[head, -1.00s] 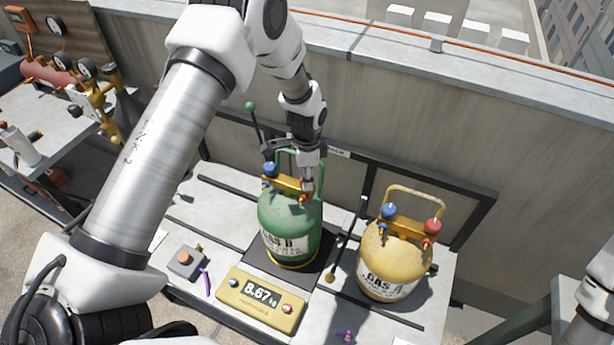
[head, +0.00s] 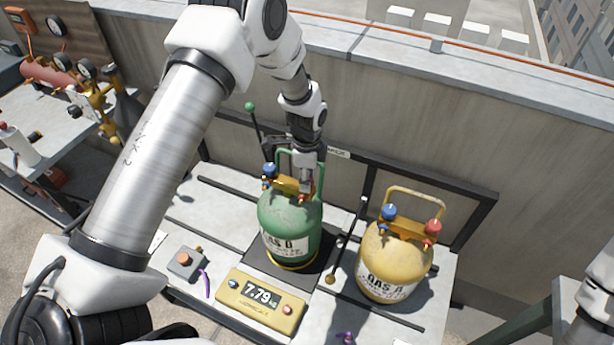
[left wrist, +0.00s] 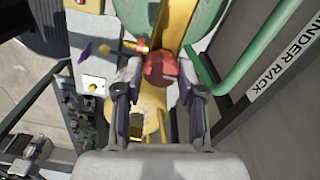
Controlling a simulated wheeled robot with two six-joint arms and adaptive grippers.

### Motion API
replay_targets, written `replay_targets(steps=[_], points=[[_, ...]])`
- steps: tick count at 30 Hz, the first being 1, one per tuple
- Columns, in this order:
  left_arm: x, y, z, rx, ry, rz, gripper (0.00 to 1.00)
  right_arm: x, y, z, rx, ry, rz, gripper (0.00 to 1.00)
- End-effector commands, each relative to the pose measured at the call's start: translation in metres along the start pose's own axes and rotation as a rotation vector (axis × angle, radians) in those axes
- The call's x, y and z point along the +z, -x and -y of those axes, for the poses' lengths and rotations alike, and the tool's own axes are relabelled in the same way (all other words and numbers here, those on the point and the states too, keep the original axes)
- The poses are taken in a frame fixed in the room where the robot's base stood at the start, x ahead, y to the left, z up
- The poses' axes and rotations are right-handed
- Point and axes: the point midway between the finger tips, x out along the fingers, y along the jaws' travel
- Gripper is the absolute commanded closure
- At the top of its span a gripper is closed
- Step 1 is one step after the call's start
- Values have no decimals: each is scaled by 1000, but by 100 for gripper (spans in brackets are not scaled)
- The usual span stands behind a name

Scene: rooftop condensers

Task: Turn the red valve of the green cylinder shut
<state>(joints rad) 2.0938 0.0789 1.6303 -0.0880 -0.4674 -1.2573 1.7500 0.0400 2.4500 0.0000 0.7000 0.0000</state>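The green cylinder (head: 290,225) stands upright on a scale. Its brass valve block (head: 290,187) carries a blue valve (head: 269,170) on the left. The red valve (left wrist: 161,68) shows in the left wrist view between my left fingertips, at the far end of the fingers. My left gripper (head: 306,185) reaches down from above at the right side of the valve block and hides most of that valve in the head view. In the left wrist view its fingers (left wrist: 161,80) are apart, one on each side of the red valve; firm contact is not clear. My right gripper is out of view.
A yellow cylinder (head: 393,262) with blue and red valves stands to the right. The scale display (head: 260,295) reads 7.79. The green cylinder's handle (left wrist: 265,50) rises close beside my left gripper. A grey button box (head: 186,262) sits front left.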

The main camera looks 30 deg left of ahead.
Motion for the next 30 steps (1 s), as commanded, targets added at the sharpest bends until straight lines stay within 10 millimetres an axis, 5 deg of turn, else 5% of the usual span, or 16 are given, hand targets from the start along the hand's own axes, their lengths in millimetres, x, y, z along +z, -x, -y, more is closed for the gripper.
replay_targets(steps=[13, 24, 30], points=[[0, 7, 1, -3, 1, -1, 39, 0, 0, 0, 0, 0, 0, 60], [0, 92, 1, -4, 1, -2, 39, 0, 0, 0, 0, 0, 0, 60], [0, 118, 0, 0, 1, 0, 39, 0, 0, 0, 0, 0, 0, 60]])
